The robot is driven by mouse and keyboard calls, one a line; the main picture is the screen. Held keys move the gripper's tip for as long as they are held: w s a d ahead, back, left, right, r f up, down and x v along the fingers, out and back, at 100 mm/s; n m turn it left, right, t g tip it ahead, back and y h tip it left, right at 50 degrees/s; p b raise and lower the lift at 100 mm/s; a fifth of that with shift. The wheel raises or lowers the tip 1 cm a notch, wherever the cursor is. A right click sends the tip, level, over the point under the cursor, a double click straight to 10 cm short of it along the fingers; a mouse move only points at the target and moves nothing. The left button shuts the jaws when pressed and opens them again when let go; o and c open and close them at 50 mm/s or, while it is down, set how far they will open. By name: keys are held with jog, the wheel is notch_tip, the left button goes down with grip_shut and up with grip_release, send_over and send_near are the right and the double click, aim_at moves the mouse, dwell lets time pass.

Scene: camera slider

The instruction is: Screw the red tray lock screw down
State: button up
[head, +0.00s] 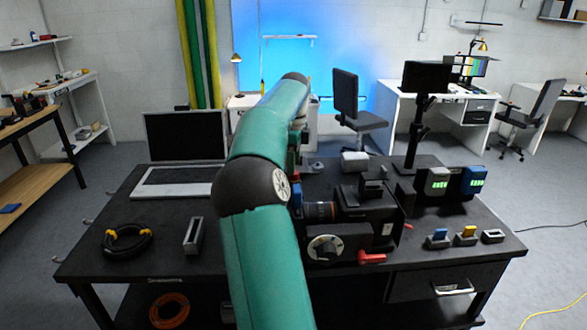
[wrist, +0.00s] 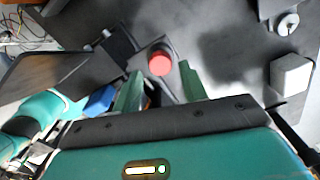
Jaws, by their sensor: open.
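In the wrist view, the red tray lock screw (wrist: 160,63) is a round red knob seen from above on a dark bracket (wrist: 170,86). My gripper (wrist: 161,78) points down at it with its green fingers apart and nothing between them but the view of the bracket. The knob lies just past the fingertips, centred between them in the picture. I cannot tell the height gap, and no contact shows.
A white block (wrist: 291,75) sits right of the gripper.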

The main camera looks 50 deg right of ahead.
jog(key=n, duration=2.6)
jog(key=shift+f, duration=1.35)
jog(key=shift+r, duration=0.1)
jog(key=c, duration=0.8)
